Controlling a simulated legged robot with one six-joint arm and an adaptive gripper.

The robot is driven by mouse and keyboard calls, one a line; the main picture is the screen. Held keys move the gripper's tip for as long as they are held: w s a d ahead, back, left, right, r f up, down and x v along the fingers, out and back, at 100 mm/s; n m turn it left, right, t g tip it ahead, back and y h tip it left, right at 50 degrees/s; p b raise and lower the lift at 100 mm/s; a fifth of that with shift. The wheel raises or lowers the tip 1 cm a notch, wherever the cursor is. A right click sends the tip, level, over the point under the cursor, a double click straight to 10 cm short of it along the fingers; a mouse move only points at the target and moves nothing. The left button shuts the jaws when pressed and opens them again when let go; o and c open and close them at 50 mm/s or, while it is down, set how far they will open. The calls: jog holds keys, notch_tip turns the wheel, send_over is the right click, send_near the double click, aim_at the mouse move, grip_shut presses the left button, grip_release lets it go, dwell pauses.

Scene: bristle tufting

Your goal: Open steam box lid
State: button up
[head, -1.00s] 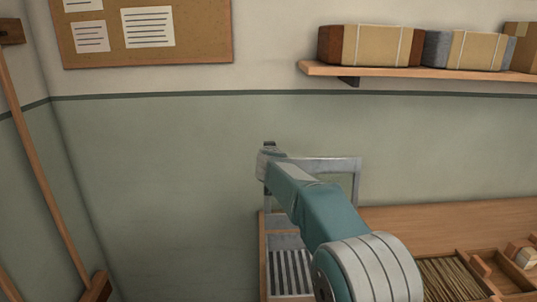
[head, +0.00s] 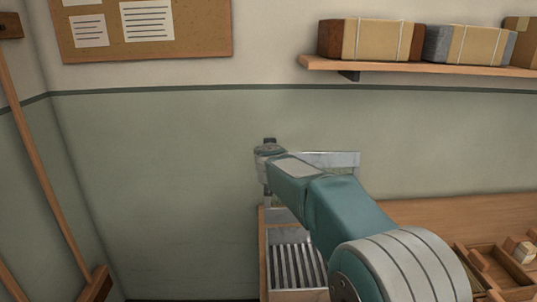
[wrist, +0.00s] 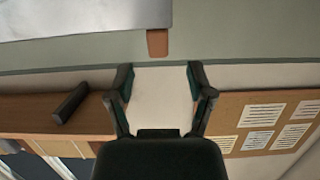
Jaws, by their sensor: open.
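The steam box (head: 263,252) stands at the left end of the bench, its top open with metal slats showing inside. Its metal lid (head: 345,158) stands raised at the back, partly hidden behind my arm. In the wrist view the lid's grey sheet (wrist: 80,18) fills the top left, with a brown handle tab (wrist: 157,42) at its edge. My gripper (wrist: 160,72) is open and empty, its two fingers apart below the tab and not around it. In the head view the fingers cannot be made out.
The bench (head: 440,215) runs right, with a divided wooden tray (head: 490,262) and small blocks. A wall shelf (head: 430,68) holds wrapped blocks. A cork board (head: 190,45) hangs on the wall. A wooden pole (head: 48,165) leans at the left.

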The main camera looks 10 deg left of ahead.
jog(key=v, duration=0.6)
jog(key=shift+s, duration=0.3)
jog(key=shift+d+r, duration=0.1)
jog(key=s+d+r+n+g+y, duration=0.1)
jog(key=s+d+r+g+y, duration=0.15)
jog(key=s+d, duration=1.05)
jog(key=s+d+f+m+g+h, duration=0.1)
jog(key=s+d+f+g+h, duration=0.1)
jog(key=s+d+f, duration=0.2)
jog(key=s+d+f+m+g+h, duration=0.1)
jog(key=s+d+f+g+h, duration=0.1)
jog(key=s+d+f, duration=0.3)
jog(key=s+d+f+m+g+h, duration=0.2)
jog(key=s+d+f, duration=0.2)
jog(key=s+d, duration=0.5)
jog(key=s, duration=0.6)
jog(key=shift+d+f+h, duration=0.25)
jog(key=shift+f+h, duration=0.1)
jog(key=shift+f, duration=0.05)
